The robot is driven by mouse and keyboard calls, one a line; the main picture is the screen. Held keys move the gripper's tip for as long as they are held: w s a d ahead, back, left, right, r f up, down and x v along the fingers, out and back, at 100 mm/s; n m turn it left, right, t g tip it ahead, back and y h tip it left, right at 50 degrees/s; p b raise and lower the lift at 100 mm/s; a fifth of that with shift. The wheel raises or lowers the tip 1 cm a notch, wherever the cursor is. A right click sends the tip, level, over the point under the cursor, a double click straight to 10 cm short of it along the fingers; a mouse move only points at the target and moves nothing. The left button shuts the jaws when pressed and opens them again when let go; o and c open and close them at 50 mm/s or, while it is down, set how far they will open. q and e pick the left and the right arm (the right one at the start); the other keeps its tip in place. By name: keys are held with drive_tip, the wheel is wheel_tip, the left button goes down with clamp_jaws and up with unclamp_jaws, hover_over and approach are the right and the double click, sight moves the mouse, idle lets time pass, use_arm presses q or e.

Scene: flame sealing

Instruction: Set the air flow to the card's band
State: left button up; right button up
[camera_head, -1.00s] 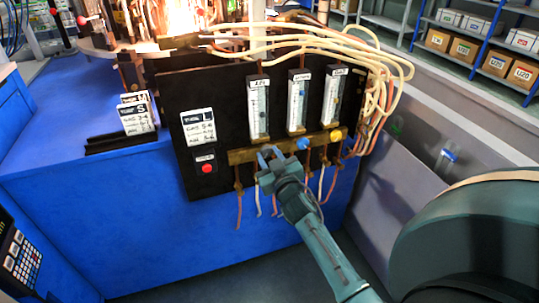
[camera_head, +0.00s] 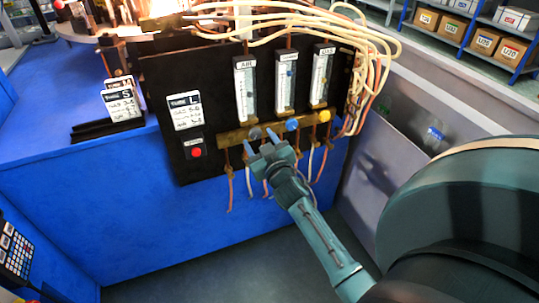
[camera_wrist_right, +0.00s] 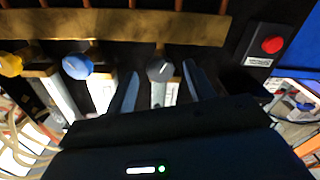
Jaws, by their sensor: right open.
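The black panel (camera_head: 160,80) carries three upright flow tubes. The left one, the air tube (camera_head: 245,90), is labelled AIR; I cannot read its float. Below it a grey knob (camera_head: 255,133) sits on the brass bar (camera_head: 232,139); the knob also shows in the right wrist view (camera_wrist_right: 159,70). The white card (camera_head: 185,111) on the panel bears a large L; its small print is too blurred to read. My right gripper (camera_head: 260,143) is open, its fingers on either side of the grey knob, with gaps visible in the right wrist view (camera_wrist_right: 160,80). My left gripper is out of view.
A blue knob (camera_head: 292,125) and a yellow knob (camera_head: 324,116) sit to the right on the bar. A red button (camera_head: 197,153) is left of it. Pale hoses (camera_head: 375,50) loop over the panel's top right. Cards stand in a black rack (camera_head: 105,129).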

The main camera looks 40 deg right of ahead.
use_arm(q)
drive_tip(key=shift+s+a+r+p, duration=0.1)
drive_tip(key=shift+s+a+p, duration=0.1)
drive_tip(key=shift+p, duration=0.15)
use_arm(e)
drive_tip(key=v, duration=1.2)
use_arm(q)
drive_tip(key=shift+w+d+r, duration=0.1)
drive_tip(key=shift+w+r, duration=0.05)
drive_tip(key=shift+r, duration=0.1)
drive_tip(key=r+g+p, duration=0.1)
drive_tip(key=p, duration=0.5)
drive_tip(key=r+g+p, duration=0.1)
drive_tip(key=p, duration=0.4)
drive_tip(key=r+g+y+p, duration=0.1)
drive_tip(key=p, duration=0.5)
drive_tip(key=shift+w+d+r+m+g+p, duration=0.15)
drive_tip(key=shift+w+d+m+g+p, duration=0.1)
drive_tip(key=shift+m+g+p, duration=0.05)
use_arm(e)
drive_tip(key=s+a+r+n+g+y, duration=0.1)
drive_tip(key=s+a+r+g+y, duration=0.1)
drive_tip(key=s+a, duration=0.4)
drive_tip(key=s+a+r+n+g+y, duration=0.1)
drive_tip(key=s+a+g+y, duration=0.4)
drive_tip(key=a, duration=0.6)
drive_tip(key=shift+s+a+r, duration=0.4)
drive_tip(key=shift+s+r, duration=0.1)
drive_tip(key=shift+s, duration=0.45)
